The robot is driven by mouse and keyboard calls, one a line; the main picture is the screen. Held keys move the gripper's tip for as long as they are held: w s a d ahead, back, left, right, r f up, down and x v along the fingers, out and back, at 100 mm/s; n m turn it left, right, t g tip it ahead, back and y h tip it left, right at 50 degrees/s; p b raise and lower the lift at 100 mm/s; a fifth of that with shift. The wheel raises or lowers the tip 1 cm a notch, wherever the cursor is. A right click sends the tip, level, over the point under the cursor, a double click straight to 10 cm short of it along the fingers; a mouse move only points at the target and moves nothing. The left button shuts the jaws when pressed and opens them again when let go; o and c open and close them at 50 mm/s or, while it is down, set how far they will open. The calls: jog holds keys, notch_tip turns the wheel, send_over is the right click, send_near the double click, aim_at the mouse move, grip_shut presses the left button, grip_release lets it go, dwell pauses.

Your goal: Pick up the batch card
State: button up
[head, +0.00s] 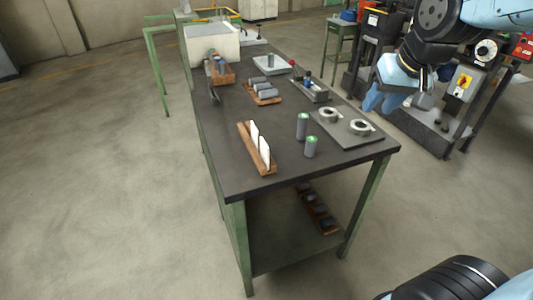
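Two white cards stand upright in a wooden rack (246,136) near the front left of the dark workbench. One card (254,134) is farther back and the other card (265,152) is nearer the front. I cannot read any marking that shows which is the batch card. My gripper (384,100) hangs at the upper right, beyond the bench's right edge and well apart from the cards. Its blue fingers are seen at an angle, and their opening is not clear.
Two grey cylinders with green tops (303,126) stand right of the rack. A grey plate (348,141) with two metal rings lies along the right edge. Wooden trays, a white box (212,44) and small parts fill the back. The front-left bench corner is clear.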

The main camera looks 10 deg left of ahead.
jog(key=w+a+f+n, duration=0.1)
jog(key=w+a+f, duration=0.1)
jog(key=a, duration=0.3)
jog(key=w+a+f+n, duration=0.1)
jog(key=w+a+f, duration=0.15)
jog(key=a, duration=0.35)
jog(key=n, duration=0.2)
send_near(264, 147)
jog(key=shift+w+x, duration=0.2)
jog(key=shift+x, duration=2.8)
jog(key=shift+w+x, duration=0.2)
jog(key=shift+x, duration=2.85)
jog(key=shift+r, duration=0.2)
jog(key=shift+c, duration=0.5)
grip_shut()
